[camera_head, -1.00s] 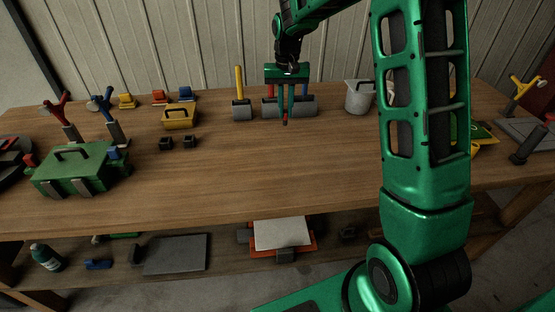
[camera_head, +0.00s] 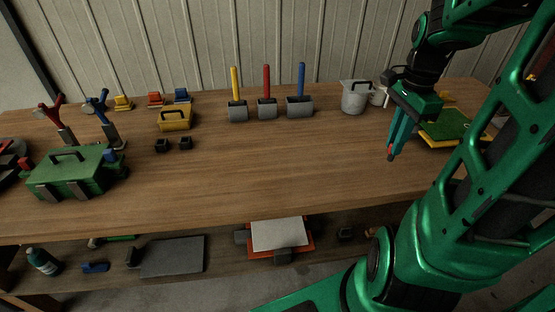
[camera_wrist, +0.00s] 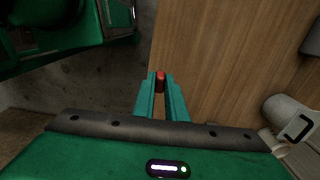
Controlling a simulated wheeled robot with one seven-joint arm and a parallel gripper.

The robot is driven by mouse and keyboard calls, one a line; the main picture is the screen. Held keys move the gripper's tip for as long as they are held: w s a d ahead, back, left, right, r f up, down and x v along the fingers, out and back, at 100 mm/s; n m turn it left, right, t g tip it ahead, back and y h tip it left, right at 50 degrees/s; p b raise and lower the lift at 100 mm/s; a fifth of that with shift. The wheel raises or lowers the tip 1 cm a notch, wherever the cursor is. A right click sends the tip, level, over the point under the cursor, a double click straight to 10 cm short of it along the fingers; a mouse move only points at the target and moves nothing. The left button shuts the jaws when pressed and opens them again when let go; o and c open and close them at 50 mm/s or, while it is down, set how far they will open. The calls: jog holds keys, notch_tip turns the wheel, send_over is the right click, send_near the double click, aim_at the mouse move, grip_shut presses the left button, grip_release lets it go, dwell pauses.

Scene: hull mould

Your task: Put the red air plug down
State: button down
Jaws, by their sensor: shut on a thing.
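The red air plug (camera_wrist: 160,82) is a small red piece held between the fingertips of my gripper (camera_wrist: 161,90) in the wrist view. My gripper (camera_head: 391,157) is shut on it and points down above the right part of the wooden bench (camera_head: 250,180) in the head view. The plug shows there only as a small red spot at the fingertips. I cannot tell how high it hangs above the bench.
A grey pot (camera_head: 354,97) stands behind and left of my gripper. A green-and-yellow item (camera_head: 446,126) lies to its right. Rollers with yellow (camera_head: 236,95), red (camera_head: 267,95) and blue (camera_head: 300,95) handles stand at the back. A green toolbox (camera_head: 65,175) is at the left. The bench middle is clear.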

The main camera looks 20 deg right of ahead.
jog(key=shift+s, duration=0.35)
jog(key=shift+w+d+f, duration=0.8)
jog(key=shift+d+f, duration=0.95)
jog(key=shift+f, duration=0.1)
jog(key=shift+w+d+f, duration=0.85)
jog(key=shift+d+f, duration=0.95)
jog(key=shift+f, duration=0.05)
jog(key=shift+w+d+f, duration=0.8)
jog(key=shift+d+f, duration=0.95)
jog(key=shift+f, duration=0.1)
jog(key=c, duration=1.8)
grip_release()
jog(key=shift+f, duration=0.1)
